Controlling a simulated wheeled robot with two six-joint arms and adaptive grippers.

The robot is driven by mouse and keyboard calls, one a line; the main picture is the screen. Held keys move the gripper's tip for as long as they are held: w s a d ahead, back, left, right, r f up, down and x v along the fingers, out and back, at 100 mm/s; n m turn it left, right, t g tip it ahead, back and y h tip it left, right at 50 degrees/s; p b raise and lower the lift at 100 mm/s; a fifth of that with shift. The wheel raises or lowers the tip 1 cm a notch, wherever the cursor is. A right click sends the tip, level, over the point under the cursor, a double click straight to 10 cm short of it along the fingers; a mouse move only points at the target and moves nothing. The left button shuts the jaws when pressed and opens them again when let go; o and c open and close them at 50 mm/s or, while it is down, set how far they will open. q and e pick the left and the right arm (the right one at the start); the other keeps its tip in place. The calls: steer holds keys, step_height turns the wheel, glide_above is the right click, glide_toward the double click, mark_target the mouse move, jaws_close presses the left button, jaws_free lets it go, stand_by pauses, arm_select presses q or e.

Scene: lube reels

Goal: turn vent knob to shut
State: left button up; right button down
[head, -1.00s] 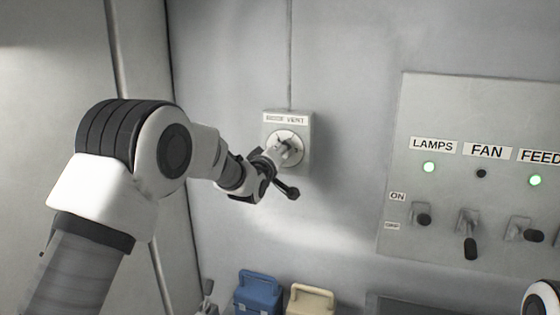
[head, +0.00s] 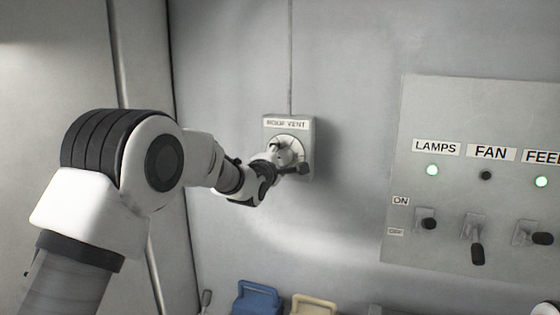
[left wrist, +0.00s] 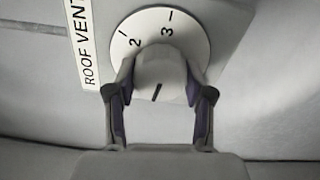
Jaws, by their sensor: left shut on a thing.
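The vent knob (left wrist: 160,75) is a light grey knob with a dark pointer line, on a white round dial (left wrist: 188,30) marked 2 and 3 in the left wrist view. In the head view the dial (head: 291,145) sits on a grey box labelled ROOF VENT (head: 288,124) on the wall. My left gripper (head: 279,160) is at the dial and partly covers it. In the left wrist view its two fingers (left wrist: 159,85) are closed on either side of the knob. The other dial marks are hidden or out of view. My right gripper is not in view.
A switch panel (head: 400,150) labelled LAMPS, FAN and FEED is on the wall at the right, with green lights and levers. A blue case (head: 257,300) and a cream case (head: 311,306) are below. The wall between box and panel is clear.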

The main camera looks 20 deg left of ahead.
arm_select(q)
steer(key=shift+n, duration=0.6)
steer(key=o, duration=1.1)
steer(key=shift+o, duration=0.3)
steer(key=shift+w, duration=0.1)
steer(key=s, duration=1.2)
steer(key=shift+a, duration=0.15)
